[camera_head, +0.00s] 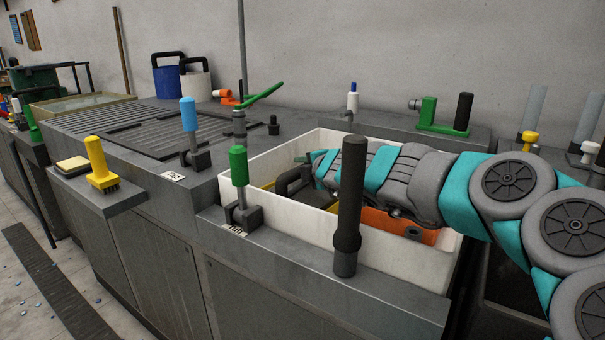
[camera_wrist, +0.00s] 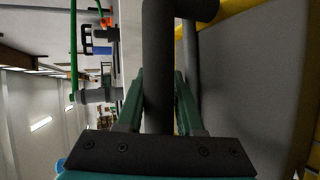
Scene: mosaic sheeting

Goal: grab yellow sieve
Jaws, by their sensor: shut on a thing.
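The yellow sieve shows in the wrist view as a yellow rim (camera_wrist: 238,15) at the upper right, with a broad grey face beside it. A dark grey bar handle (camera_wrist: 157,60) runs down the middle of that view and bends right at the top toward the rim. My gripper (camera_wrist: 160,82) has its two green fingers closed on either side of this handle. In the head view my arm reaches from the right into a white bin (camera_head: 290,225). Only a little yellow edge (camera_head: 268,186) shows inside it, beside a black handle-like shape; my arm hides much of the contents.
An orange object (camera_head: 385,220) lies in the bin under my arm. A tall dark post (camera_head: 349,205) and a green-handled tool (camera_head: 239,165) stand on the front ledge. A ribbed grey counter (camera_head: 150,130) lies left, with a blue-handled tool (camera_head: 188,115).

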